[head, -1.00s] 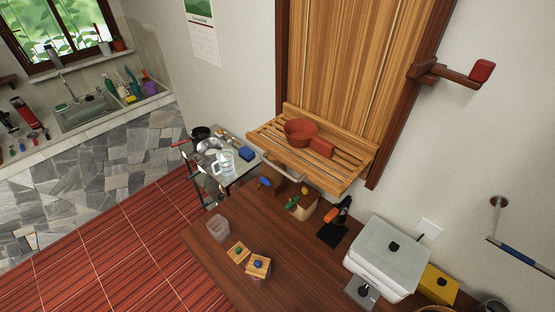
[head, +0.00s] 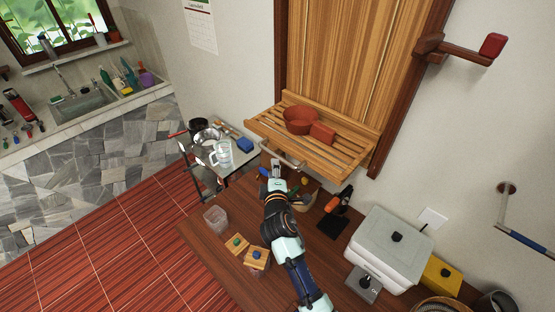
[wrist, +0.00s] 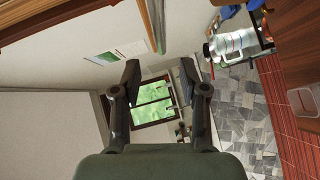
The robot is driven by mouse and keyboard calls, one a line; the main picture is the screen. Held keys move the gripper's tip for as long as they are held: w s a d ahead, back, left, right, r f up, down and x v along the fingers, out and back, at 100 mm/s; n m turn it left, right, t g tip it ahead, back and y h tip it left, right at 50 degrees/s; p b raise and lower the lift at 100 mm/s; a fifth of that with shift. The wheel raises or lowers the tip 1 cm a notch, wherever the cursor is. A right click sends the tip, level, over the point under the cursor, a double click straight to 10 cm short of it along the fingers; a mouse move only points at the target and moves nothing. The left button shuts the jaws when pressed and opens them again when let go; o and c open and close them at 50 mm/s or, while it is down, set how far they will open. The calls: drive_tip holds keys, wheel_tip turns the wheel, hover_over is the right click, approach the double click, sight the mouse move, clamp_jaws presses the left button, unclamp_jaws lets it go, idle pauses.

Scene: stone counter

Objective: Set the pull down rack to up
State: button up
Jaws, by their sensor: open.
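The pull down rack is a slatted wooden shelf (head: 350,152) that juts out low from the tall wooden wall panel (head: 345,50). A pale bar handle (head: 292,160) hangs along its front edge. My gripper (head: 277,166) is just below and in front of this handle, at its left part. In the wrist view my gripper (wrist: 160,75) has its two dark fingers spread, with nothing between them. Wood at the top left of the wrist view (wrist: 45,18) may be part of the rack. Whether the gripper touches the handle is unclear.
A red pot (head: 299,120) and a red block (head: 323,132) rest on the rack. The brown table (head: 215,253) below holds a white appliance (head: 388,250), a drill (head: 340,200) and small boxes. A cart (head: 235,158) with a glass jug stands left.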

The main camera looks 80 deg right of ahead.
sight(277, 154)
drive_tip(key=shift+g, duration=0.3)
drive_tip(key=x, duration=0.3)
drive_tip(key=s+x, duration=0.1)
drive_tip(key=x, duration=0.5)
drive_tip(key=shift+s+d, duration=0.1)
drive_tip(key=shift+s, duration=0.15)
drive_tip(key=shift+c, duration=0.3)
clamp_jaws()
